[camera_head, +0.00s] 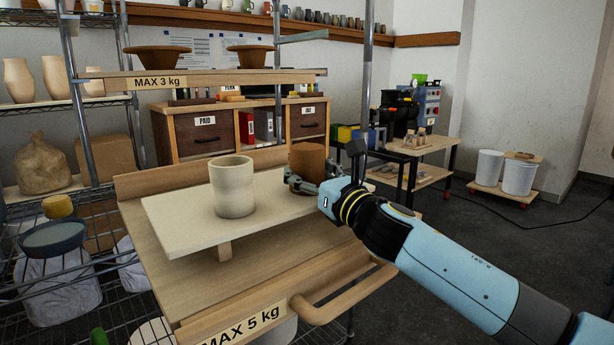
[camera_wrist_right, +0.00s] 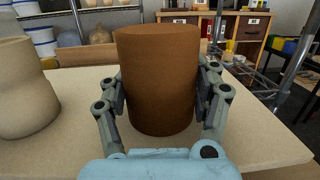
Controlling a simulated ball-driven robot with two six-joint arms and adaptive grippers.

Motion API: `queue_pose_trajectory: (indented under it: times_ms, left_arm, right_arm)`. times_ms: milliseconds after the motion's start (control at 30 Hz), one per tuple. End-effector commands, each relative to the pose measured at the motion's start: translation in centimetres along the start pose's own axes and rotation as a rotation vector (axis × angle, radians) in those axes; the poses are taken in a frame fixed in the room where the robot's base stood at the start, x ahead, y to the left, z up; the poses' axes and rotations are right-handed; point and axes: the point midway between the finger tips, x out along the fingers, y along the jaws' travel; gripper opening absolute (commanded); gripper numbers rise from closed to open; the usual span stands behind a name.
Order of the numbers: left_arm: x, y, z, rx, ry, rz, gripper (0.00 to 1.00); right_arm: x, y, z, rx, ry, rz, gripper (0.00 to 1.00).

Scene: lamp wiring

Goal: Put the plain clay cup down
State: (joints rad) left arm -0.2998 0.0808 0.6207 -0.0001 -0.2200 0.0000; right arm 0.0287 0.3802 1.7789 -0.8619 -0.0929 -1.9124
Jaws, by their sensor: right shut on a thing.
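A plain brown clay cup (camera_head: 307,159) stands upright at the right end of a pale board (camera_head: 190,225). My right gripper (camera_head: 312,184) is shut around its lower part, one finger on each side. In the right wrist view the cup (camera_wrist_right: 157,75) fills the space between the fingers of the gripper (camera_wrist_right: 160,108). Its base is at or just above the board; I cannot tell whether it touches. A cream cup (camera_head: 233,187) stands upright on the board, left of the brown cup and apart from it; it also shows in the wrist view (camera_wrist_right: 22,88). My left gripper is not in view.
The board rests on a wooden pull-out shelf (camera_head: 235,277) with a raised back edge and a front handle (camera_head: 345,293). A metal upright (camera_head: 367,75) rises behind my right gripper. An upper shelf (camera_head: 215,78) holds two brown bowls. Board between the cups is bare.

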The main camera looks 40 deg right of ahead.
Motion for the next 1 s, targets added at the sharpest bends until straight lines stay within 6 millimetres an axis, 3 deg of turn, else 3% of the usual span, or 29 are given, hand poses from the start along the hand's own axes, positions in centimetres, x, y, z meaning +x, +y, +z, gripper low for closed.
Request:
queue_pose_trajectory:
  times_ms: [100, 133, 333, 700, 1000]
  left_arm:
    - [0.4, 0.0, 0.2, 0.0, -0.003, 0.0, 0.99]
    - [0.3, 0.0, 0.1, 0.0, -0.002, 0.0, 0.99]
    - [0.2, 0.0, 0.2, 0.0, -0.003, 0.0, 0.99]
    - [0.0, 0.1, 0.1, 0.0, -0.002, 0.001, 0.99]
    - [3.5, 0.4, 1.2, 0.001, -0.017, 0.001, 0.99]
  right_arm:
    - [-0.1, 0.0, -0.4, -0.001, -0.001, 0.0, 0.16]
    - [-0.1, 0.0, -0.3, -0.001, 0.0, 0.0, 0.63]
    - [-0.1, 0.0, -0.3, -0.001, 0.0, 0.0, 0.89]
    - [-0.2, 0.0, 0.1, -0.001, 0.001, 0.0, 0.89]
    - [-6.6, 0.0, -0.8, -0.009, 0.007, 0.005, 0.89]
